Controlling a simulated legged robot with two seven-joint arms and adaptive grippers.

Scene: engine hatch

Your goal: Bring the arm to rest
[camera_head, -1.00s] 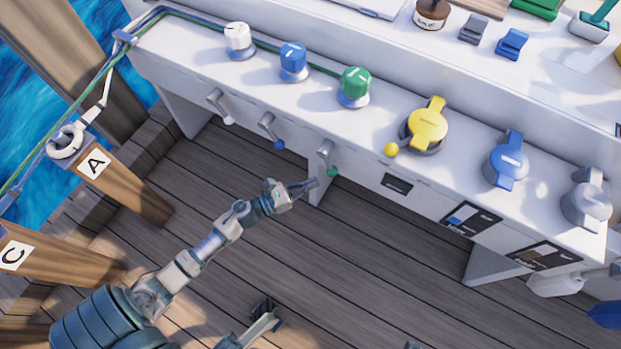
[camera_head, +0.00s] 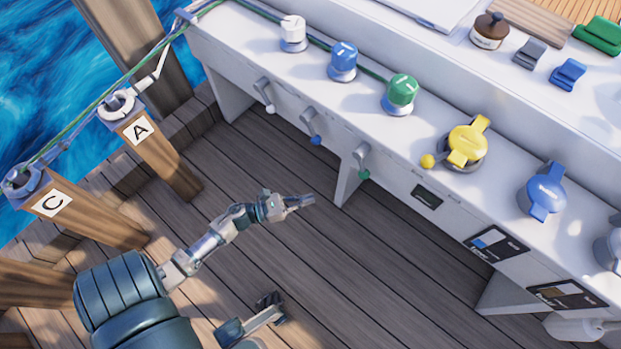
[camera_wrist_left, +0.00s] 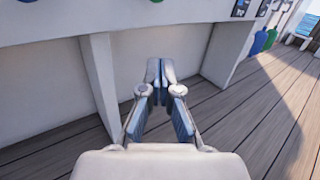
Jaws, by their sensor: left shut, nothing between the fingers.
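My left gripper (camera_head: 308,200) is shut and empty, above the wooden deck and in front of the white console (camera_head: 228,72). It points right, towards the console's front, with a gap of bare deck between. In the left wrist view, its fingertips (camera_wrist_left: 160,72) meet in front of a white panel and hold nothing. My left arm is partly stretched out from the lower left.
The console's front carries small levers with white, blue and green (camera_head: 364,175) tips. Knobs, a yellow handle (camera_head: 467,143) and a blue handle (camera_head: 545,192) stand on top. Wooden posts marked A (camera_head: 160,160) and C (camera_head: 90,215) stand left. The deck (camera_head: 350,270) below is clear.

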